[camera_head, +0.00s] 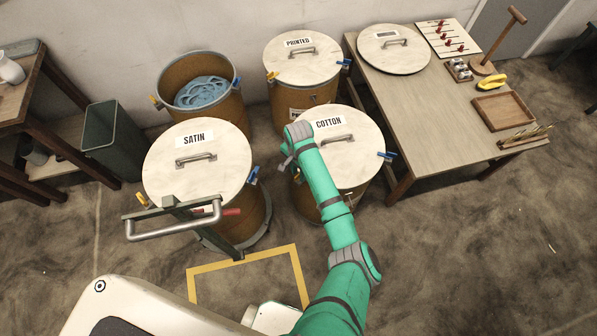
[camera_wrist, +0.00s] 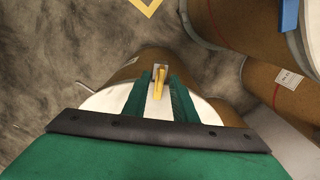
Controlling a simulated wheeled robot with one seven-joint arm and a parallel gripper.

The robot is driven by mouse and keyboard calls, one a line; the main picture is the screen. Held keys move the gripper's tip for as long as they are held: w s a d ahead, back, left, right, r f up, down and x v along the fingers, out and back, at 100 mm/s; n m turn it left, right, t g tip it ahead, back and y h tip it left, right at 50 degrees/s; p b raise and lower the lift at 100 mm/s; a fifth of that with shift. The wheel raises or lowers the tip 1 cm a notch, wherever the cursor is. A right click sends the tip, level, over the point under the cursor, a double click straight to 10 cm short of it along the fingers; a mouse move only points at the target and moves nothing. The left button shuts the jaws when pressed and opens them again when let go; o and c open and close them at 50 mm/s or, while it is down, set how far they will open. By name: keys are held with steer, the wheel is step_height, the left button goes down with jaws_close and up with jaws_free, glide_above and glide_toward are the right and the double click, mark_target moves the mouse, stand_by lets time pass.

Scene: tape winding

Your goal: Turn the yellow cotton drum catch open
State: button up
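The cotton drum (camera_head: 350,175) stands in the middle of the head view, with its pale lid on and a COTTON label. Its blue catch (camera_head: 388,156) is on the right of the rim. My arm reaches over the lid's left side, and my gripper's fingers are hidden there. In the wrist view, my gripper (camera_wrist: 160,77) is open, with a green finger on each side of the yellow catch (camera_wrist: 159,82). The yellow lever lies against a light metal plate at the lid's edge. Gaps show between lever and fingers; I cannot tell whether the catch is latched.
The satin drum (camera_head: 165,175) stands to the left, with a metal handle bar (camera_head: 175,229) in front. The printed drum (camera_head: 295,70) and an open drum (camera_head: 190,70) stand behind. A wooden table (camera_head: 425,130) with a loose lid (camera_head: 380,60) is at right.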

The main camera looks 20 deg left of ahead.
steer(key=shift+c, duration=0.3)
jaws_close()
steer(key=shift+s+n, duration=0.1)
steer(key=shift+n, duration=0.2)
steer(key=shift+a+n, duration=0.1)
steer(key=shift+n, duration=0.8)
steer(key=n, duration=1)
steer(key=shift+n, duration=0.4)
steer(key=n, duration=0.4)
steer(key=shift+n, duration=0.3)
